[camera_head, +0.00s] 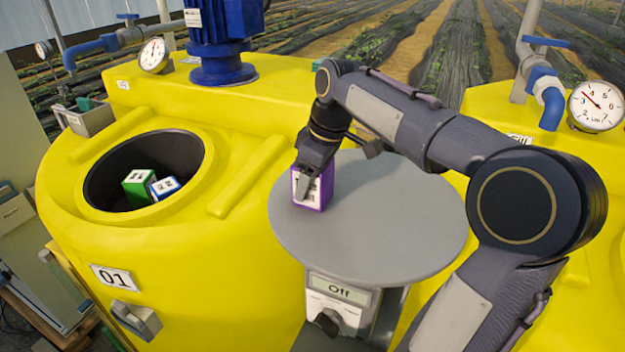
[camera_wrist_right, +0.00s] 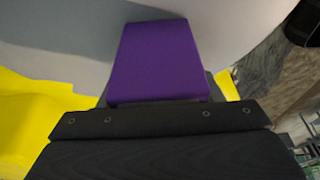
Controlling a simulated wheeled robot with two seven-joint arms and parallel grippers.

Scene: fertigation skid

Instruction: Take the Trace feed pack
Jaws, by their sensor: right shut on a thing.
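A purple pack (camera_head: 326,190) with a white label stands on the round grey table (camera_head: 400,235); I cannot read its name. My right gripper (camera_head: 312,180) is shut on it from above. In the right wrist view the purple pack (camera_wrist_right: 160,62) shows between the dark gripper parts, close to the grey surface. I cannot tell whether the pack touches the table or is just above it. My left gripper is not in view.
A yellow tank marked 01 (camera_head: 110,277) has an open dark hopper (camera_head: 105,185) holding a green pack (camera_head: 136,188) and a blue-and-white pack (camera_head: 165,188). A control box (camera_head: 338,300) reading "Off" sits below the table. Gauges (camera_head: 596,106) and blue pipes stand behind.

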